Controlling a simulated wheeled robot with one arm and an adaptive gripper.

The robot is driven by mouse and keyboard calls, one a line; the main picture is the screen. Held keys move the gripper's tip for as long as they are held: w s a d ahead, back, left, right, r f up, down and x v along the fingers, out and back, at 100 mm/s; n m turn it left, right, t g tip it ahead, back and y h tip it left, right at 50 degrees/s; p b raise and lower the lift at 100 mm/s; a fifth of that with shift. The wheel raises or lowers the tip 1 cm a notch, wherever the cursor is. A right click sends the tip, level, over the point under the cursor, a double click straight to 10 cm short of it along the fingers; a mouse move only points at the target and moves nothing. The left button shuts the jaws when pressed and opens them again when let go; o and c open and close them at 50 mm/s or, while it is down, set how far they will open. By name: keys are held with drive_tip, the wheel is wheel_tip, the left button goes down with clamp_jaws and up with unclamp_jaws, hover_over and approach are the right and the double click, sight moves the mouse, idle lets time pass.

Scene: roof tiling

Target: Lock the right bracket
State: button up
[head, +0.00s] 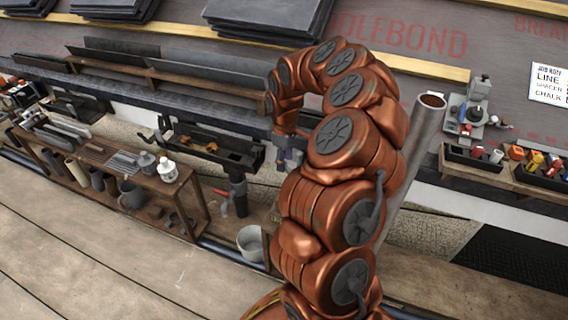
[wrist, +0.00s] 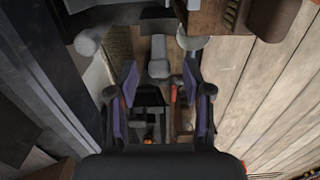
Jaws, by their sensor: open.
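My gripper (wrist: 160,82) is open, its two dark fingers with purplish pads standing apart in the wrist view. In the head view my gripper (head: 290,150) is small and partly hidden behind my copper arm. A grey block-like part (wrist: 159,60) shows between and beyond the fingers; they do not close on it. A small red part (wrist: 174,92) lies near the right finger. In the head view a black post (head: 240,195) hangs under the black gutter piece, with a red-handled item (head: 223,204) beside it. I cannot tell for sure which part is the right bracket.
A wooden rack (head: 165,195) with tubes, a jug and a white bottle stands on the left. A grey bucket (head: 250,243) sits beside my arm. A grey pipe (head: 410,165) rises behind my arm. Bins of small parts (head: 520,165) line the right. The plank floor at lower left is clear.

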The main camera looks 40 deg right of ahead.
drive_tip(key=shift+f, duration=0.35)
clamp_jaws()
